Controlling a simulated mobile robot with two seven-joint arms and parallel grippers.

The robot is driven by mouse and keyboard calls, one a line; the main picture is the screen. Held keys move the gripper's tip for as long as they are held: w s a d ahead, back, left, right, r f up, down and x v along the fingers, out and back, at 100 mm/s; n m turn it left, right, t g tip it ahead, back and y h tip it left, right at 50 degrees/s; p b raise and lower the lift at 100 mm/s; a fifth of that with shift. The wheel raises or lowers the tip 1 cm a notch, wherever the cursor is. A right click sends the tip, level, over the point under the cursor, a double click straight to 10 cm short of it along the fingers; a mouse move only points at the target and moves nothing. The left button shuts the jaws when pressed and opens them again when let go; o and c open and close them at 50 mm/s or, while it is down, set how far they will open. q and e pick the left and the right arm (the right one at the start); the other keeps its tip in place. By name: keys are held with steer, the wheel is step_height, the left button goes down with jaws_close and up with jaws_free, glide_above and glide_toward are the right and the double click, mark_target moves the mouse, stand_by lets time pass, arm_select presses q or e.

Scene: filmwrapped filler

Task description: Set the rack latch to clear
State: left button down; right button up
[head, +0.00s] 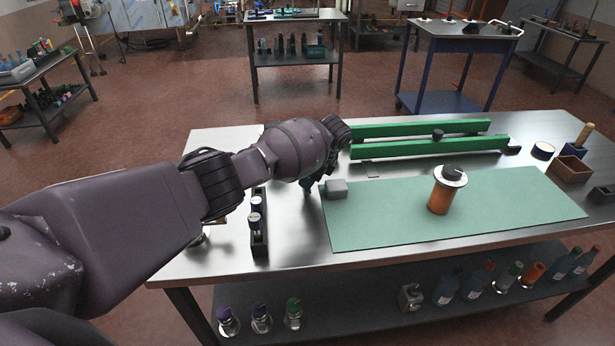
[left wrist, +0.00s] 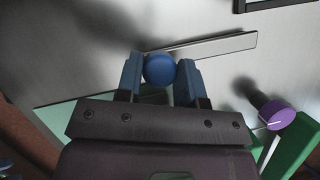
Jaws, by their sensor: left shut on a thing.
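In the left wrist view, my left gripper (left wrist: 160,72) is shut with its blue fingers on either side of a round blue knob (left wrist: 159,69). A flat pale bar (left wrist: 215,44) runs just behind the knob; whether they are joined I cannot tell. A purple knob (left wrist: 277,115) with a white line stands near a green rail end (left wrist: 291,145). In the head view my left arm reaches over the table's left part and hides most of the gripper and the knob. Two green rails (head: 420,129) lie along the table's back. My right gripper is not in view.
A green mat (head: 520,205) bears a grey block (head: 336,188) and an orange cylinder with a white flange (head: 439,196). A narrow dark holder with bottles (head: 258,235) stands at the left. A wooden box (head: 569,170) stands at the right.

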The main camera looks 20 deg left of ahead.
arm_select(q)
steer(key=shift+f, duration=0.1)
steer(key=c, duration=1)
jaws_free()
steer(key=shift+o, duration=1.2)
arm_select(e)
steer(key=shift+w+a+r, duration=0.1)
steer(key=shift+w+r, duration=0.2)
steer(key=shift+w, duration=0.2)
arm_select(q)
steer(key=shift+r, duration=0.2)
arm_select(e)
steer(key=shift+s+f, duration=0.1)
arm_select(q)
steer(key=shift+w+d+r, duration=0.1)
steer(key=shift+d+r, duration=0.1)
steer(key=shift+r, duration=0.1)
steer(key=v, duration=1)
steer(key=shift+p, duration=0.35)
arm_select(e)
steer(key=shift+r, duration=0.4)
